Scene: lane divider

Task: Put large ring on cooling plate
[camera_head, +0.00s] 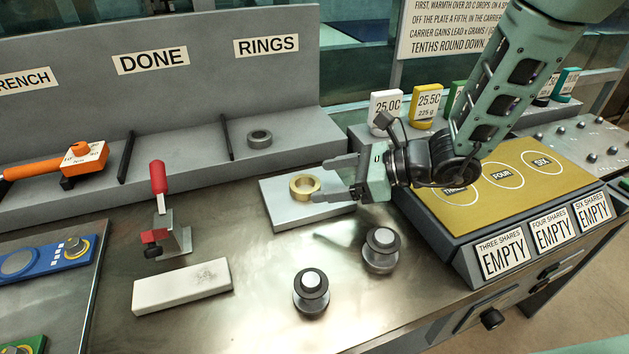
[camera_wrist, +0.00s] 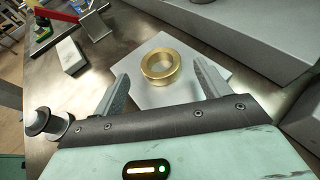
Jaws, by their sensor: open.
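A brass-coloured ring (camera_head: 293,187) lies flat on a light grey plate (camera_head: 281,216) in the middle of the bench. It also shows in the wrist view (camera_wrist: 148,71), just beyond my fingertips, with bare plate (camera_wrist: 150,98) around it. A smaller grey ring (camera_head: 260,138) sits on the shelf under the RINGS sign. My gripper (camera_head: 322,179) is open and empty, reaching in from the right with its fingers pointing at the brass ring. One finger lies on each side of the line to the ring. No plate is labelled as cooling in the frames.
Two knobbed metal weights (camera_head: 311,291) (camera_head: 381,249) stand in front of the plate. A red-handled clamp (camera_head: 160,190) and a white block (camera_head: 182,286) are to the left. A yellow panel with marked circles (camera_head: 527,189) is at the right, behind EMPTY signs. Dividers split the shelf.

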